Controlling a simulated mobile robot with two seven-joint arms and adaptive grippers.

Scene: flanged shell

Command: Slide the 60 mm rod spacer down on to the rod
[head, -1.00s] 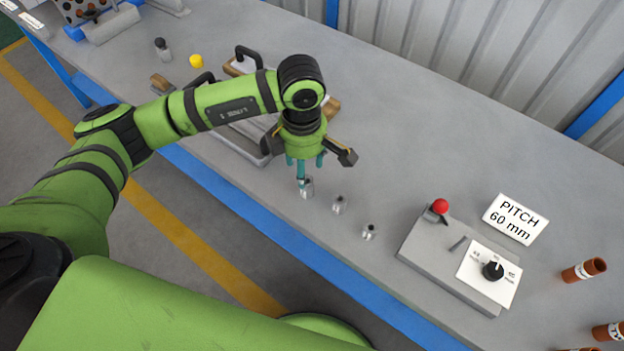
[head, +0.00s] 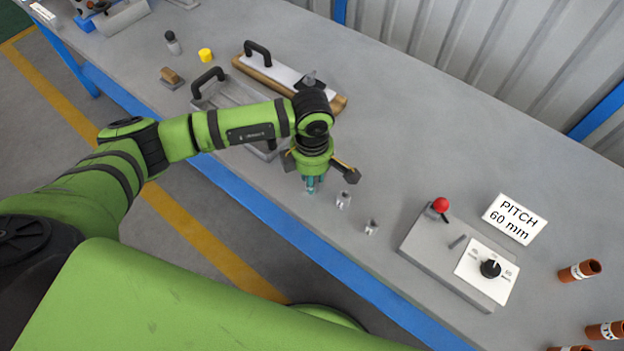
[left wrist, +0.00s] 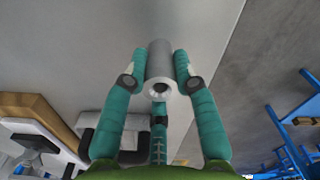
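My left gripper (head: 311,188) points down near the table's front edge, its teal fingers drawn together around a grey spacer. In the left wrist view the spacer (left wrist: 160,62) is a hollow grey cylinder, its open end facing the camera, between the left gripper's fingers (left wrist: 160,75). The fingers look closed on its sides. In the head view they mostly hide it. Two other small metal spacers (head: 343,200), (head: 371,227) stand to the right. I cannot read any spacer's length. I cannot identify the rod in these views. My right gripper is not in view.
A grey control box (head: 428,247) with red ball lever and black knob stands right, beside a "PITCH 60 mm" sign (head: 515,219). Handled tools (head: 290,80) lie behind my left arm. Brown tubes (head: 580,270) are at far right. The table's back middle is clear.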

